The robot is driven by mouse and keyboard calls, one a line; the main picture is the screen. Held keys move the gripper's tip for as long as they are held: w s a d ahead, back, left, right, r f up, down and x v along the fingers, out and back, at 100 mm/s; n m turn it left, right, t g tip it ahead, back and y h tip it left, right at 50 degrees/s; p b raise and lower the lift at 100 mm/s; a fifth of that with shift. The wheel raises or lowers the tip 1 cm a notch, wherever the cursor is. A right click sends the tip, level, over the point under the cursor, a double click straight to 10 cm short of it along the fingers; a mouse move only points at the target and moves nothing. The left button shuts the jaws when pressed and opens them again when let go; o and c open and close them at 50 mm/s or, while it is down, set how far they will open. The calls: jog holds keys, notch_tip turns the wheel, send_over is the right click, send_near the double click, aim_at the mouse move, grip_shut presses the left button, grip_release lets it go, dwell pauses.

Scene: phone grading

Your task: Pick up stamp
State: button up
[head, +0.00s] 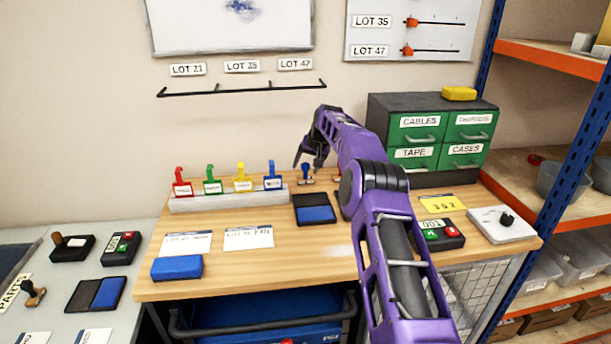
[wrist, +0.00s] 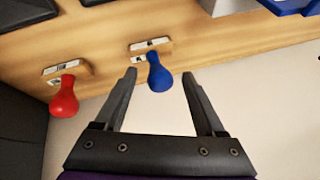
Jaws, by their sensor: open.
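A stamp with a blue knob handle (head: 306,172) stands upright near the back edge of the wooden desk. In the wrist view the blue handle (wrist: 158,76) lies between my fingertips with a gap on each side. My gripper (head: 307,164) is open, pointing down over this stamp; its fingers also show spread in the wrist view (wrist: 160,78). A second stamp with a red handle (wrist: 64,98) stands to the left in the wrist view, outside the fingers. In the head view my arm mostly hides the red one.
An open blue ink pad (head: 316,214) lies in front of the blue-handled stamp. A white rack (head: 228,201) with several coloured label holders stands to the left. A drawer cabinet (head: 432,180) stands to the right. The wall is close behind the stamps.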

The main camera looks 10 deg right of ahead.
grip_shut()
dwell(0.4)
